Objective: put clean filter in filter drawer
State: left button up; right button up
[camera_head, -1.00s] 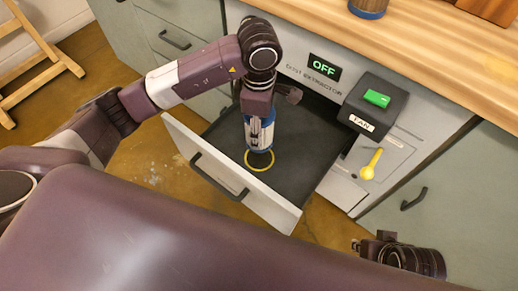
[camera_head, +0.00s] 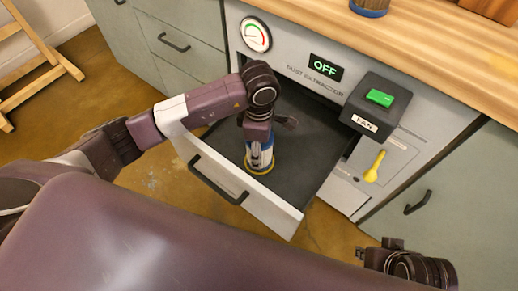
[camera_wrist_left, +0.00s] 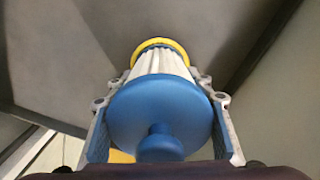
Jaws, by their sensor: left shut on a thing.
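The clean filter (camera_wrist_left: 165,63) has white pleats and a blue cap with a round knob facing the left wrist camera. My left gripper (camera_head: 260,155) is shut on it, one finger on each side. In the head view they are inside the open filter drawer (camera_head: 300,180), pointing down. A yellow ring (camera_head: 259,167) shows around the filter's lower end, at the dark drawer floor. I cannot tell whether the filter touches the floor. My right gripper (camera_head: 375,250) is at the lower right, partly hidden, away from the drawer; its fingers are unclear.
Above the drawer, the dust extractor display (camera_head: 326,67) reads OFF. To the right are a fan box with a green switch (camera_head: 379,97) and a yellow lever (camera_head: 375,166). A brown, blue-ended cylinder (camera_head: 369,8) stands on the wooden counter (camera_head: 440,45).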

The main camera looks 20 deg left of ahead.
pick_arm(q)
jog(key=shift+f, duration=0.15)
pick_arm(e)
jog(key=shift+w+f, duration=0.1)
jog(key=shift+w, duration=0.05)
pick_arm(q)
jog(key=o, duration=1.3)
pick_arm(e)
jog(key=shift+w, duration=0.1)
jog(key=shift+r, duration=0.2)
pick_arm(q)
jog(key=shift+r, duration=0.5)
notch_tip(320, 180, up, 7)
jog(key=shift+w+p, duration=0.1)
jog(key=shift+p, duration=0.85)
notch_tip(320, 180, up, 4)
jog(key=shift+f, duration=0.2)
jog(key=shift+r, duration=0.4)
pick_arm(e)
jog(key=shift+x, duration=1.3)
pick_arm(q)
jog(key=shift+p, duration=0.3)
pick_arm(e)
jog(key=shift+a, duration=0.1)
